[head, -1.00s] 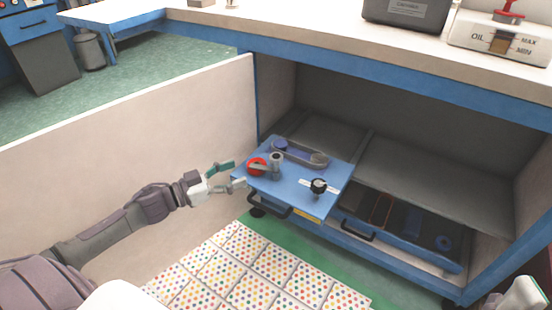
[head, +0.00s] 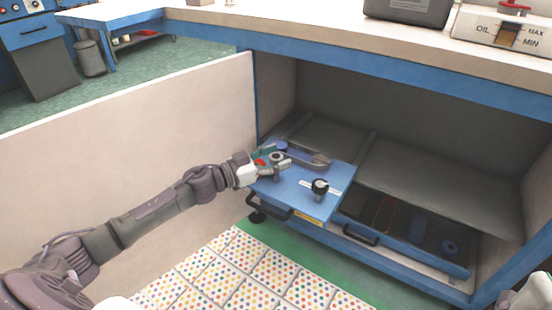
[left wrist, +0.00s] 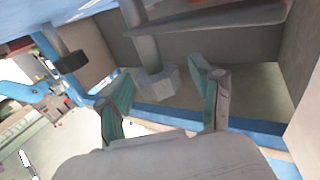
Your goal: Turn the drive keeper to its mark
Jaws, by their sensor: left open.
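A blue pulled-out board (head: 290,202) carries a grey upright post with a round top (head: 277,158) and a red part (head: 260,162) beside it. This post looks like the drive keeper, but its mark cannot be made out. My left gripper (head: 272,161) is open at the post, partly covering it and the red part. In the left wrist view the green-padded fingers (left wrist: 165,92) stand on either side of the grey post with a hexagonal end (left wrist: 155,82), with gaps showing. A piece of my right gripper (head: 522,295) shows at the lower right corner; its fingers are unclear.
A lower drawer (head: 400,239) holds several parts. The cabinet door (head: 130,140) stands open at left, the bench top overhead.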

